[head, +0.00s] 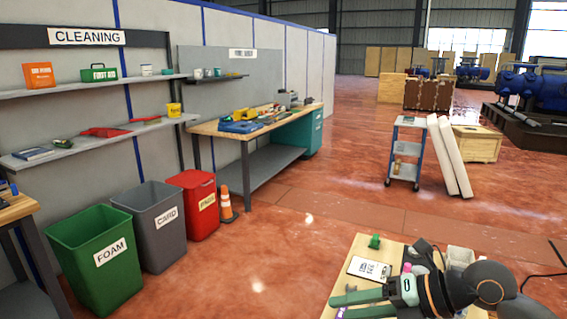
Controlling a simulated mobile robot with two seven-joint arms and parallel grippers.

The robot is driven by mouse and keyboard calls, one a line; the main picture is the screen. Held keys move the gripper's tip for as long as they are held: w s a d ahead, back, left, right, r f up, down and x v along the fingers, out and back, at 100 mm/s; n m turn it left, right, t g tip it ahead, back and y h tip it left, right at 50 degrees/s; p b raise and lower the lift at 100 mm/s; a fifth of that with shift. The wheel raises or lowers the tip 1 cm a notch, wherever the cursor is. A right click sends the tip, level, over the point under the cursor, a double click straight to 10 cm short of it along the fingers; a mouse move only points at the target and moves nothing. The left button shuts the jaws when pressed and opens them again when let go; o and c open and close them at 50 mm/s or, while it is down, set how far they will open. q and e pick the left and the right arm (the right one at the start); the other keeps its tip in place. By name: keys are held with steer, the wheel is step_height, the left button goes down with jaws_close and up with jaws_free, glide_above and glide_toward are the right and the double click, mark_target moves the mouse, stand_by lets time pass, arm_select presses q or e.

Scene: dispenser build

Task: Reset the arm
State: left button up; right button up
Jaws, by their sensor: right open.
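My right arm comes in from the lower right over a small wooden table (362,246). My right gripper (340,304) has green fingers that point left, set apart with nothing seen between them. It is above or at the table's near left part; I cannot tell its exact height. My left gripper is not in view. A white card with dark print (369,269) and a small green object (375,241) are on the table, beyond the gripper. My arm hides much of the table's right side.
A whitish container (460,257) stands behind my arm. Green (98,284), grey (160,240) and red (200,222) bins line the left, with an orange cone (226,205) beside them. A workbench (205,127) and a trolley (404,168) stand farther off. The middle floor is clear.

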steer(key=s+a+r+m+t+y, duration=0.1)
steer(key=s+a+r+t+y, duration=0.1)
steer(key=a+r+y, duration=0.35)
step_height(320, 180, up, 6)
steer(key=w+d+m+t, duration=0.1)
steer(key=d+m+t, duration=0.1)
steer(key=m+t, duration=0.65)
steer(key=w+d+f+m+t+h, duration=0.2)
steer(key=d+f+m+t+h, duration=0.2)
steer(key=d+f+m+h, duration=1.05)
steer(key=s+f+m+g+h, duration=0.3)
steer(key=s+f+m+g, duration=0.5)
steer(key=f, duration=0.2)
steer(key=s+a+f+m+g+y, duration=0.1)
steer(key=s+a+f+g, duration=0.1)
steer(key=s+f+g, duration=0.45)
steer(key=s+a+f+g+y, duration=0.1)
steer(key=s+a+f+g, duration=0.15)
steer(key=s, duration=0.65)
steer(key=w+a+f+t+y, duration=0.1)
steer(key=w+f+t, duration=0.1)
steer(key=f, duration=0.3)
steer(key=w+a+f+t+y, duration=0.1)
steer(key=w+a+f+t, duration=0.1)
steer(key=f+t, duration=0.2)
steer(key=shift+a+f+p, duration=0.25)
steer(key=shift+f+p, duration=0.05)
steer(key=shift+f, duration=0.95)
steer(key=shift+w+t, duration=0.15)
steer(key=shift+t, duration=0.1)
